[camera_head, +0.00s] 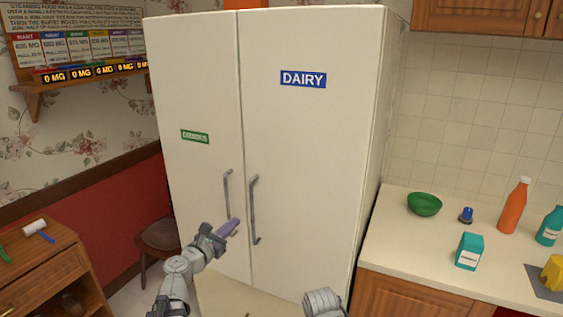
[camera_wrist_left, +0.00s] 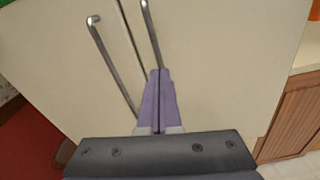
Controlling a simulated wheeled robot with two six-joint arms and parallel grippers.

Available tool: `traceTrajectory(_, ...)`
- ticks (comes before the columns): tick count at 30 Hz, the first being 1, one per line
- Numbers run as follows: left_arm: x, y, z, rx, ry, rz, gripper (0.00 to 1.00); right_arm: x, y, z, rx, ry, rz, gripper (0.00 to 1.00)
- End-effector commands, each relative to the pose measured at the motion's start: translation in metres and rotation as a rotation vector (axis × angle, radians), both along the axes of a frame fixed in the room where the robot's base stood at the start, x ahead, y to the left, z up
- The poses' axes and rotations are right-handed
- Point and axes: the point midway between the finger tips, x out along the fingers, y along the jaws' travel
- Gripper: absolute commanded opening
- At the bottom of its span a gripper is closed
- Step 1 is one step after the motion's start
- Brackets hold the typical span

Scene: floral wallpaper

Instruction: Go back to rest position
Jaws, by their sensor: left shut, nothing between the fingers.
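My left gripper (camera_head: 230,226) has purple fingers and is in front of the fridge doors, near the lower ends of the two handles. In the left wrist view its fingers (camera_wrist_left: 160,80) are pressed together with nothing between them. The white fridge (camera_head: 310,150) has both doors closed. Its left handle (camera_head: 227,190) and right handle (camera_head: 253,208) are upright metal bars. I cannot tell whether the fingertips touch a handle. Part of my right arm (camera_head: 323,303) shows at the bottom; its gripper is not visible.
A counter (camera_head: 400,235) at right holds a green bowl (camera_head: 424,204), an orange bottle (camera_head: 513,206), a teal carton (camera_head: 469,251) and other items. A wooden cabinet (camera_head: 40,270) stands at lower left, with a brown chair (camera_head: 160,236) beside the fridge.

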Motion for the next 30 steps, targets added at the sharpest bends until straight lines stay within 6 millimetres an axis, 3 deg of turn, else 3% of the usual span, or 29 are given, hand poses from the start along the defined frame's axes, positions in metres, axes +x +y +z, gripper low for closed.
traceTrajectory(1, -0.006, -0.028, -0.009, 0.114, -0.001, -0.075, 0.0, 0.0, 0.0, 0.0, 0.0, 0.0, 0.0, 0.0)
traceTrajectory(6, -0.048, -0.128, -0.065, 0.661, -0.043, -0.455, 0.0, 0.0, 0.0, 0.0, 0.0, 0.0, 0.0, 0.0)
traceTrajectory(9, -0.089, -0.173, -0.106, 1.004, -0.1, -0.739, 0.0, 0.0, 0.0, 0.0, 0.0, 0.0, 0.0, 0.0)
traceTrajectory(12, -0.135, -0.198, -0.148, 1.331, -0.177, -1.057, 0.0, 0.0, 0.0, 0.0, 0.0, 0.0, 0.0, 0.0)
traceTrajectory(16, -0.192, -0.2, -0.187, 1.671, -0.282, -1.479, 0.0, 0.0, 0.0, 0.0, 0.0, 0.0, 0.0, 0.0)
traceTrajectory(21, -0.24, -0.179, -0.207, 1.925, -0.381, -1.946, 0.0, 0.0, 0.0, 0.0, 0.0, 0.0, 0.0, 0.0)
traceTrajectory(25, -0.257, -0.163, -0.208, 2.003, -0.411, -2.169, 0.0, 0.0, 0.0, 0.0, 0.0, 0.0, 0.0, 0.0)
traceTrajectory(30, -0.264, -0.155, -0.207, 2.028, -0.421, -2.276, 0.0, 0.0, 0.0, 0.0, 0.0, 0.0, 0.0, 0.0)
